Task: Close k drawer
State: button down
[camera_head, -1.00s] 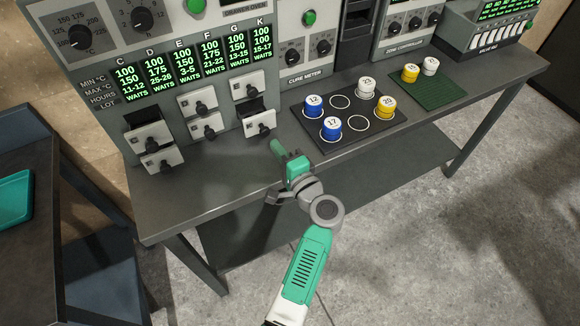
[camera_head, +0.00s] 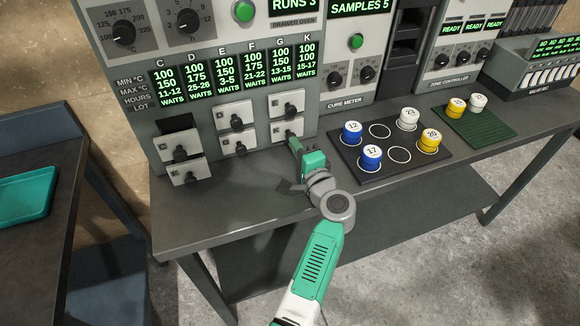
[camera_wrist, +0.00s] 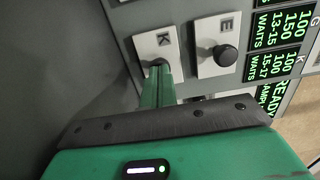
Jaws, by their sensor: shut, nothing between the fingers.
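The K drawer (camera_head: 287,130) is a white front with a black knob, in the lower right of the drawer group in the head view. It looks flush with the oven panel, with no dark gap above it. The K drawer also shows in the wrist view (camera_wrist: 147,44), its letter readable. My gripper (camera_head: 294,143) is shut and empty, its green fingers pointing at the K front. In the wrist view the fingertips (camera_wrist: 158,72) overlap the knob and hide part of it; I cannot tell whether they touch.
A drawer at the left (camera_head: 172,147) stands out, with a dark opening above it. Other drawer fronts (camera_head: 236,117) sit beside K. A black mat (camera_head: 372,178) with blue, white and yellow sample pots lies on the bench to the right. The bench front left is clear.

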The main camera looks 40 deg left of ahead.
jog(key=shift+f, duration=0.2)
jog(key=shift+d+r, duration=0.1)
jog(key=p+v, duration=0.5)
jog(key=v, duration=0.9)
